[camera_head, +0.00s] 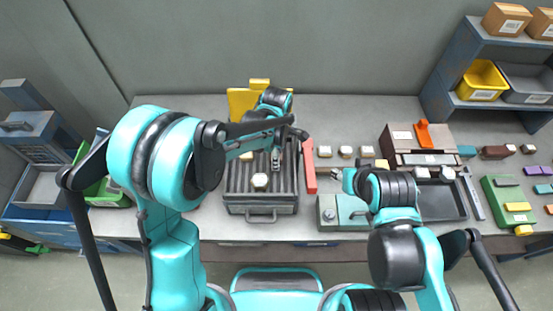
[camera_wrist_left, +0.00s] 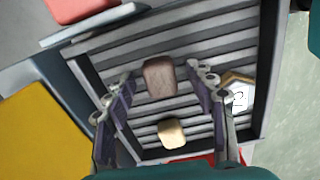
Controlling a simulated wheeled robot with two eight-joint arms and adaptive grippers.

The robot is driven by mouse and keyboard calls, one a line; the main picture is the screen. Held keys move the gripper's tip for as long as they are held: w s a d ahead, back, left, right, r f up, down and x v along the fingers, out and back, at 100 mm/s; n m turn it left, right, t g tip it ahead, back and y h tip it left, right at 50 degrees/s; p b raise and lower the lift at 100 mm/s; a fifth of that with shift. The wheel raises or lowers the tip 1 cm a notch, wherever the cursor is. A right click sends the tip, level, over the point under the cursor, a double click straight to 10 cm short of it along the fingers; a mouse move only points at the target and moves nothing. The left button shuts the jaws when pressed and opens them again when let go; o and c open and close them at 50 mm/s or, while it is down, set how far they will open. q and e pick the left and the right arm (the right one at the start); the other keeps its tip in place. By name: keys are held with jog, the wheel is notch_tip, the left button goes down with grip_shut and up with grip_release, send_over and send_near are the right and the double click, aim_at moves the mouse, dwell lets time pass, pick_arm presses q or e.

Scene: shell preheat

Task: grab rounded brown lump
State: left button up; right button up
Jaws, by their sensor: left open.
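The rounded brown lump (camera_wrist_left: 159,77) rests on the ribbed grey tray (camera_wrist_left: 215,28) in the left wrist view. My left gripper (camera_wrist_left: 160,84) is open, with one finger on each side of the lump. Neither finger visibly grips it. In the head view my left gripper (camera_head: 277,157) is over the same ribbed tray (camera_head: 262,209), and I cannot make out the brown lump beneath the arm. My right gripper (camera_head: 341,175) is to the right of the tray, small and partly hidden by its arm; its opening is unclear.
On the tray are a cream lump (camera_wrist_left: 171,133) and a pale hexagonal piece (camera_wrist_left: 239,95). A red bar (camera_head: 309,166) stands along the tray's right side. A yellow block (camera_head: 241,103) is behind the tray. A green box (camera_head: 342,213) lies below my right gripper.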

pick_arm(q)
jog(key=c, duration=1.3)
jog(key=shift+o, duration=0.2)
jog(key=shift+r, duration=0.15)
